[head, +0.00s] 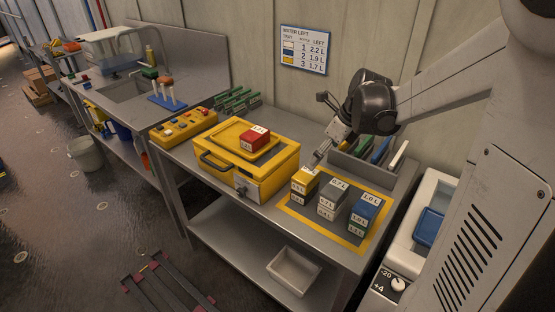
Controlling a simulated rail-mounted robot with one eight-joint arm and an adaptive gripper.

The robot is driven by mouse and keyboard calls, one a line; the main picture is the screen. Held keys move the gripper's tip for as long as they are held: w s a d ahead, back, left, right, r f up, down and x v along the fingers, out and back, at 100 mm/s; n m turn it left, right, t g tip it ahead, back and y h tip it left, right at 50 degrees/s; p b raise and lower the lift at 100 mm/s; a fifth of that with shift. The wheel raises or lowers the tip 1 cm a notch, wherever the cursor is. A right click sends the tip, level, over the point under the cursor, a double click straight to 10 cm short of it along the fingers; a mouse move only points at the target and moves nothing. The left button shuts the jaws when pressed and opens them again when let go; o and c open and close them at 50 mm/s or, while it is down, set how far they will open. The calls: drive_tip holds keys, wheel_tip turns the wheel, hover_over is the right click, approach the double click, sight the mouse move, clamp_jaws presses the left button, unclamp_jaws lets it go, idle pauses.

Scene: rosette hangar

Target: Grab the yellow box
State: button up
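A small yellow box (303,176) with a dark, numbered label sits at the left end of a yellow-outlined area on the metal table. It appears to rest on another labelled box. My gripper (319,157) points down just above and to the right of the yellow box, apparently apart from it. Its fingers are small and partly blurred, so I cannot tell whether they are open or shut. I see nothing clearly held. A large yellow case (282,172) with a black handle stands to the left, with a red box (254,138) on its lid.
A grey rack (368,172) with upright plates stands behind. A yellow control panel (184,126) lies at the table's left end. An open white cooler (408,245) stands at right.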

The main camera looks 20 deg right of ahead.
sight(308, 174)
drive_tip(key=shift+x, duration=6.75)
drive_tip(key=shift+w+d, duration=0.1)
drive_tip(key=shift+w, duration=0.05)
drive_tip(key=c, duration=1.3)
